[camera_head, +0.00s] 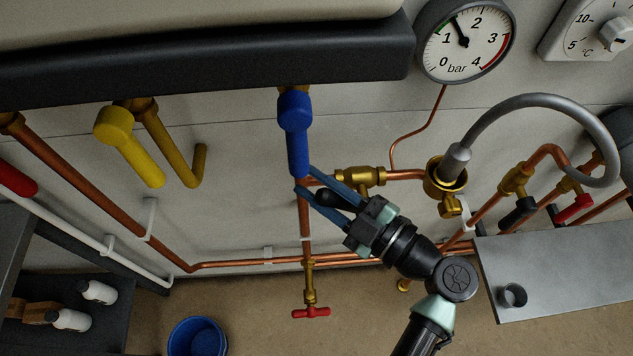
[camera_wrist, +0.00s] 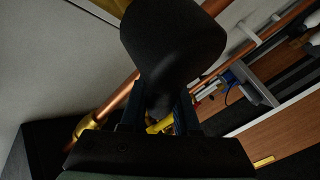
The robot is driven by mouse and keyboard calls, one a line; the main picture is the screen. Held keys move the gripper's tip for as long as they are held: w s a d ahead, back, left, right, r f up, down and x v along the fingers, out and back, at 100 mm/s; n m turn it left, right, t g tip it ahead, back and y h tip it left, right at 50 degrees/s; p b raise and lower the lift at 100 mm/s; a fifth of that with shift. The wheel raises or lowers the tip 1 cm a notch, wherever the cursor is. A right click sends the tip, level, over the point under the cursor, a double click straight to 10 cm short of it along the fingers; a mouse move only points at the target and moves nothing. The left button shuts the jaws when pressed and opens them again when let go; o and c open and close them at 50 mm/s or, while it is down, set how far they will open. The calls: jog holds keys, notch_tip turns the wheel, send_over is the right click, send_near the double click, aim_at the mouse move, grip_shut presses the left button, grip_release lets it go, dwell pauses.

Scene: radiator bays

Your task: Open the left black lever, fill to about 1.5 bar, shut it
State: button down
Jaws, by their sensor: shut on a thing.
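The left black lever (camera_head: 330,198) belongs to the brass valve (camera_head: 362,177) on the copper pipe in the middle of the head view. My gripper (camera_head: 309,180) is shut on it, with the blue fingers either side. The lever's black grip (camera_wrist: 172,45) fills the middle of the wrist view. My fingers partly hide the lever, so I cannot tell its exact angle to the pipe. The round pressure gauge (camera_head: 464,42) is at the top. Its black needle points between 1 and 2, at roughly 1.5 bar.
A blue lever (camera_head: 295,130) hangs just above my fingers. A grey hose (camera_head: 540,98) loops down to a brass fitting (camera_head: 445,178). Another black lever (camera_head: 517,215) and a red lever (camera_head: 573,208) are at right. A grey shelf (camera_head: 570,270) and blue bucket (camera_head: 197,338) are below.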

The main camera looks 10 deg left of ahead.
jog(key=shift+d+b, duration=0.15)
jog(key=shift+b, duration=0.6)
jog(key=d+r+m+t+y+b, duration=0.1)
jog(key=d+r+m+t+b, duration=0.1)
jog(key=b, duration=0.6)
jog(key=w+d+r+m+t+y+b, duration=0.1)
jog(key=d+r+m+t+b, duration=0.1)
jog(key=d+m+t+b, duration=0.2)
jog(key=m+t+b, duration=0.2)
jog(key=m+b, duration=0.2)
jog(key=b, duration=0.1)
jog(key=shift+m, duration=0.4)
jog(key=shift+w+r, duration=0.1)
jog(key=c, duration=0.7)
grip_release()
jog(key=shift+o, duration=0.2)
jog(key=shift+d+b, duration=0.1)
jog(key=shift+b, duration=0.2)
